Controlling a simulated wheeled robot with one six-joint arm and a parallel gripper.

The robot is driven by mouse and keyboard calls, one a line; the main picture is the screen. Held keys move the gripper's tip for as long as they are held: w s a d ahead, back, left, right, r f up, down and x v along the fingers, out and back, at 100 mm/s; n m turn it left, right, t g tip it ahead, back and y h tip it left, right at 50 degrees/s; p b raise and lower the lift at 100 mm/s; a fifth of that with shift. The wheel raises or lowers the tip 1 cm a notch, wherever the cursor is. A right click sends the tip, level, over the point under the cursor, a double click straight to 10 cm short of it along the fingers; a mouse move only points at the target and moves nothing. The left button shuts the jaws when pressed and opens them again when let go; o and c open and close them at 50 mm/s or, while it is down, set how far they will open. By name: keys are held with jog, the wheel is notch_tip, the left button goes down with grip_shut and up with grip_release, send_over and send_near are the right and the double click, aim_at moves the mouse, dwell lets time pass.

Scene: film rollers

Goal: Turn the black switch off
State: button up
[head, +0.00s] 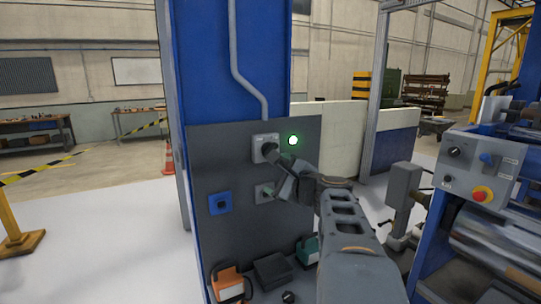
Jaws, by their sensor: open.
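The black switch (269,148) sits on a light grey box (258,139) on the dark grey panel of the blue column. My gripper (275,162) reaches up from the lower right, with its fingertips at the black switch and over part of it. It is open. I cannot tell whether the fingers touch the switch or which way its handle points, as the gripper hides much of it. A green lamp (293,140) is lit to the right of the box.
A blue switch (220,203) and a partly hidden green switch (267,189) sit lower on the panel (240,240). Orange (228,284), black (272,270) and teal (308,249) units are below. A machine with a control box (476,172) stands right.

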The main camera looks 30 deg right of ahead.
aim_at(270, 149)
jog(key=d+r+m+t+h, duration=0.1)
jog(key=d+r+m+h, duration=0.1)
jog(key=d+m, duration=0.15)
jog(key=shift+n, duration=0.35)
jog(key=w, duration=0.4)
jog(key=w+d+p, duration=0.1)
jog(key=w, duration=0.3)
jog(key=w+d+p, duration=0.1)
jog(key=w, duration=0.3)
jog(key=shift+w+r, duration=0.15)
jog(key=shift+w, duration=0.2)
jog(key=shift+c, duration=0.3)
jog(key=c, duration=0.9)
jog(key=shift+o, duration=0.2)
